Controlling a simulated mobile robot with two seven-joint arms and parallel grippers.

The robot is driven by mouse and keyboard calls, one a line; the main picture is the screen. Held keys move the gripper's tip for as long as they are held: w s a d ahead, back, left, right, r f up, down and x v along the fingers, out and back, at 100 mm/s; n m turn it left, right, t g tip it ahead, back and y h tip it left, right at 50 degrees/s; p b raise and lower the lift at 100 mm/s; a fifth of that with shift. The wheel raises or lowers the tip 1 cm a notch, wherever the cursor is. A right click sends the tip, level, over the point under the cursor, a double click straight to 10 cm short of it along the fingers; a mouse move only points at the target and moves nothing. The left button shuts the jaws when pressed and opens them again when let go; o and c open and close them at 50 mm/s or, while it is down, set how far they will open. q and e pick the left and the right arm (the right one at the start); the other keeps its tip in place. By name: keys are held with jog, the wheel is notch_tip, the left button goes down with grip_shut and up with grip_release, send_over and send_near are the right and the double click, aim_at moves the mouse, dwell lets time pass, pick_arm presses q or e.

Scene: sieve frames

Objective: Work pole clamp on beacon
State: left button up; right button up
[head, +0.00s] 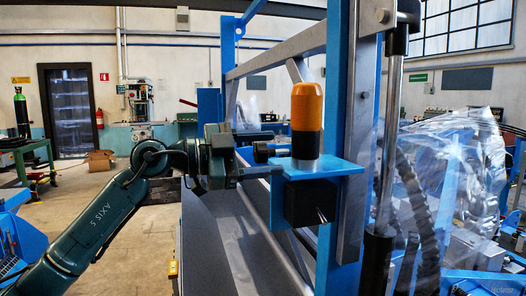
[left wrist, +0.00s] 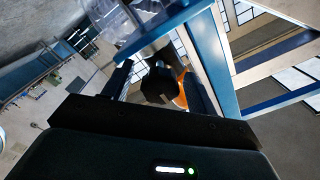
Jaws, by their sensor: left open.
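The beacon (head: 306,105) has an orange cap, a black band and a grey lower part. It stands upright on a light blue plate (head: 342,167) beside a blue post. A short dark knob (head: 263,152), seemingly the pole clamp's, sticks out to the left of the beacon's base. My left gripper (head: 268,154) is open, with its fingers reaching toward the beacon from the left. In the left wrist view the round black knob (left wrist: 158,86) lies between the spread fingers, with the orange beacon (left wrist: 182,88) partly hidden behind it. I cannot tell whether the fingers touch it. My right gripper is not in view.
A black box (head: 308,203) sits under the plate. The blue post (head: 338,90) and grey frame rail (head: 290,48) stand close by. A grey piston rod (head: 391,130) and clear plastic sheeting (head: 455,170) are at the right. Open floor (head: 135,230) lies left.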

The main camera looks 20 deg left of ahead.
pick_arm(q)
jog(key=c, duration=1)
